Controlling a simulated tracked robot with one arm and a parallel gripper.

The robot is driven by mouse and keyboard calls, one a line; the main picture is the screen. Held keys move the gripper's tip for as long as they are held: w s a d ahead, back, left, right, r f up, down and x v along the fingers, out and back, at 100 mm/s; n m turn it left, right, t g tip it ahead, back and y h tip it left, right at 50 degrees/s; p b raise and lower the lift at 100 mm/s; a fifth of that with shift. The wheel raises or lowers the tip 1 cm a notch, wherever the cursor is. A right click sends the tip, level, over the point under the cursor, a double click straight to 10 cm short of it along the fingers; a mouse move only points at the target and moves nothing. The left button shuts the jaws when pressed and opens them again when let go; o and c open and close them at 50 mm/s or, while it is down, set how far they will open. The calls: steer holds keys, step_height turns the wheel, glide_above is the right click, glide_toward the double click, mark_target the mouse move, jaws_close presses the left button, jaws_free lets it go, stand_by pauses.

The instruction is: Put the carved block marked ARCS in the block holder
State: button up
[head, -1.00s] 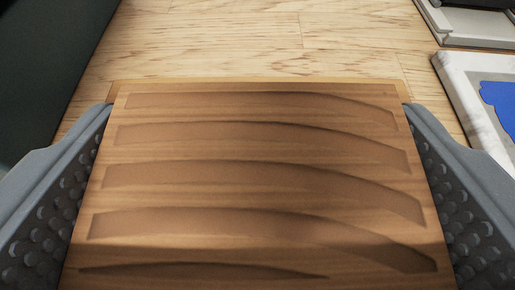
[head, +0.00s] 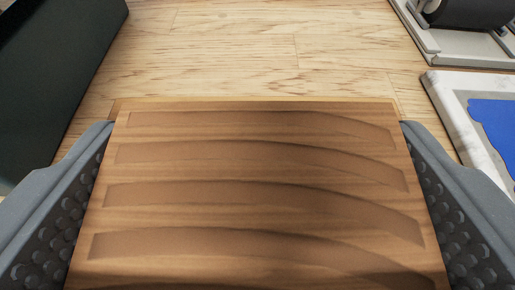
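A brown wooden block carved with several curved, arc-shaped grooves (head: 260,170) fills the lower middle of the head view. My gripper (head: 258,150) has one grey, studded finger at the block's left side and one at its right side. Both fingers are against the block's edges, and the block sits between them. The block's near end is cut off by the bottom of the picture. I cannot recognise a block holder in this view.
A pale wooden surface (head: 235,50) lies clear beyond the block. A dark panel-like object (head: 55,75) stands at left. At right are a light marble-edged tray (head: 452,110) with a blue patch (head: 495,125) and a grey stand (head: 450,45) holding a dark roller (head: 470,10).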

steer(key=f, duration=0.2)
steer(key=s+f, duration=0.1)
steer(key=shift+a+f+g, duration=0.3)
steer(key=shift+a, duration=0.05)
steer(key=o, duration=0.9)
steer(key=shift+f, duration=0.1)
steer(key=shift+a, duration=0.1)
steer(key=shift+w+d+r+p, duration=0.15)
steer(key=shift+r+p, duration=0.1)
steer(key=shift+r, duration=0.6)
steer(key=shift+w+d+r+p, duration=0.1)
steer(key=shift+w+r+p, duration=0.15)
steer(key=shift+r, duration=0.55)
steer(key=shift+w+d+r+p, duration=0.1)
steer(key=shift+r+p, duration=0.2)
steer(key=shift+r, duration=0.55)
steer(key=shift+w+d+r+p, duration=0.1)
steer(key=shift+r+p, duration=0.75)
steer(key=shift+r, duration=1.65)
